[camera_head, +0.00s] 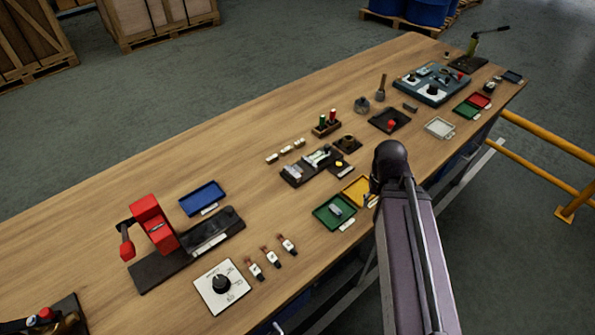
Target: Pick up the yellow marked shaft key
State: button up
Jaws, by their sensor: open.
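Three small pale pieces lie in a short row on the bench behind a dark fixture: a left one (272,158), a middle one (286,150) and a right one (299,143). They may be shaft keys, but they are too small to tell which has a yellow mark. The dark fixture (293,179) holds silvery parts and has a yellow spot (338,164) at its right. My gripper (369,201) is mostly hidden behind my arm; a small part appears to show by the yellow tray (352,186). It is open, and nothing is seen held in it.
A green tray (322,216) holding a grey piece is left of my arm. A red-handled tool (152,223), a blue tray (203,199) and a dial plate (222,287) stand at left. A blue-grey panel (431,85) is at far right. The bench's back left is clear.

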aim_at(299, 169)
jog(key=z, duration=0.45)
jog(key=k, duration=1.25)
jog(key=u, duration=0.4)
jog(key=i, duration=1)
jog(key=u, duration=0.05)
